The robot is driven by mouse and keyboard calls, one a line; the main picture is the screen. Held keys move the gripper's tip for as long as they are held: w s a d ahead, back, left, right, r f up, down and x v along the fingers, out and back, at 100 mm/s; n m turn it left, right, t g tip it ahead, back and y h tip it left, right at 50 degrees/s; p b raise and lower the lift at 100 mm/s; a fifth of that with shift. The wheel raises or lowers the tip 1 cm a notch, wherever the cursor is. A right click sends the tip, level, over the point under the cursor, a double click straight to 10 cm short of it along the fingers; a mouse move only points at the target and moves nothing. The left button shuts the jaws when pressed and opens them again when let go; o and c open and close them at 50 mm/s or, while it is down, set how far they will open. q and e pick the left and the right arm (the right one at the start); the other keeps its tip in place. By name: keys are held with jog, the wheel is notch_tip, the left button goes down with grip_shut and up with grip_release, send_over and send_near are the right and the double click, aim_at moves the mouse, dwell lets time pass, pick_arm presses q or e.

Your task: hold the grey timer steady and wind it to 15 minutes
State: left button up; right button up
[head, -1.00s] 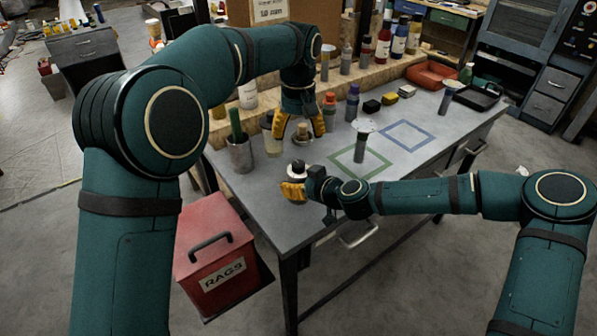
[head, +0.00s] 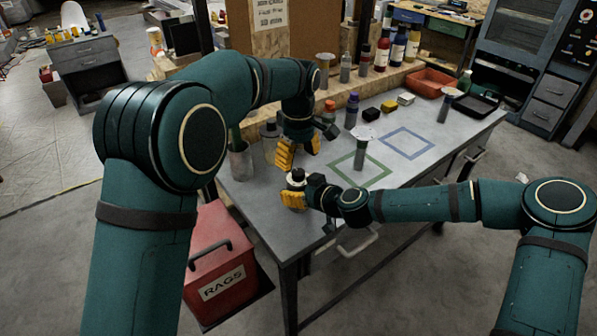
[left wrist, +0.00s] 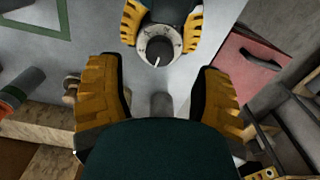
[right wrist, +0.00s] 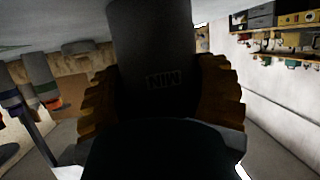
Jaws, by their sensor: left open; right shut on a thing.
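The grey timer (head: 297,178) stands near the table's front left edge, with a dark knob on top. In the left wrist view the timer (left wrist: 157,44) shows a pale dial with a white pointer line toward the bottom; its numbers are too small to read. My right gripper (head: 293,199) is shut around the timer's body from the side. In the right wrist view the dark timer body (right wrist: 160,78) bears the letters MIN between the fingers. My left gripper (head: 297,152) is open and empty, above and behind the timer, pointing down, apart from the knob.
A metal cup (head: 241,163) stands left of my left gripper. A red rags bin (head: 222,262) stands below the table's left end.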

aim_at(298, 171)
pick_arm(q)
jog(key=shift+f, duration=2.55)
grip_shut()
